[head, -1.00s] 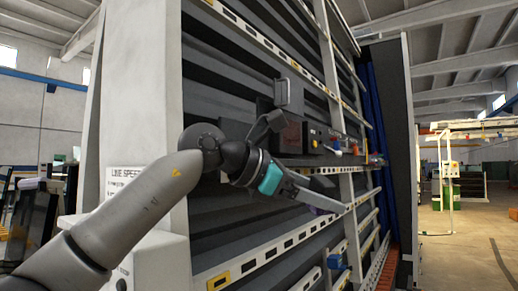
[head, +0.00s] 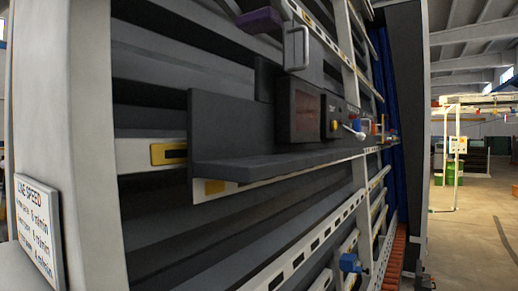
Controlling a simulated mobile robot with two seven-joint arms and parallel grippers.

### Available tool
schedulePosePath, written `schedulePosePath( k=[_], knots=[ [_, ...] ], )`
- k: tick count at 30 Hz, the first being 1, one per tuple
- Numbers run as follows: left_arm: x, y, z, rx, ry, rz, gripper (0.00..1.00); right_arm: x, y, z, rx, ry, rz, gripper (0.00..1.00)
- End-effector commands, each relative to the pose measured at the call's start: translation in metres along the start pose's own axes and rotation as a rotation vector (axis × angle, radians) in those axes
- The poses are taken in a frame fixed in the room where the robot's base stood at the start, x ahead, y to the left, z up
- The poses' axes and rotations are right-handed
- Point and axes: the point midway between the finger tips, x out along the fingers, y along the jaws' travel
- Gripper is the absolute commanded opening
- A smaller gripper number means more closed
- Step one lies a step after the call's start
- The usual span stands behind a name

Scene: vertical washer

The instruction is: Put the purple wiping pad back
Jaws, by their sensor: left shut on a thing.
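The purple wiping pad (head: 259,20) is at the top of the head view, in front of the dark slats of the washer. It lies roughly level, with its long side running left to right. Only a small grey part of my left gripper (head: 233,7) shows at the top edge, at the pad's left end; it is shut on the pad. The rest of that gripper and its arm are out of the picture. My right gripper is not in view. Below the pad, a dark shelf (head: 270,168) juts from the washer front.
A control box with a dark red screen (head: 308,115) and a grey handled part (head: 297,48) stand near the shelf. White slotted rails (head: 300,258) cross the front. A sign (head: 38,232) is on the left post.

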Motion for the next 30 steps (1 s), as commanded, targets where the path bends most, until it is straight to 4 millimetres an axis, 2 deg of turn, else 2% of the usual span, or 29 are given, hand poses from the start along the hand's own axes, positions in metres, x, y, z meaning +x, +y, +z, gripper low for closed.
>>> schedulePosePath(
  k=[3,9,21,24,30],
  knots=[
    [0.01,0.002,-0.024,0.002,0.003,0.001,0.22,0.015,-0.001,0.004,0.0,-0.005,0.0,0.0],
    [0.024,0.001,-0.057,0.003,0.003,0.0,0.22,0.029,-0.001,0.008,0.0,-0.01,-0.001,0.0],
    [0.05,0.002,-0.12,0.002,0.002,-0.001,0.22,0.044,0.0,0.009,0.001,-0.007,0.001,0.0],
    [0.056,0.001,-0.134,0.002,0.003,-0.002,0.22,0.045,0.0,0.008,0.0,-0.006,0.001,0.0],
    [0.06,0.001,-0.145,0.001,0.0,-0.002,0.22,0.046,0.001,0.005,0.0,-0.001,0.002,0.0]
  ],
)
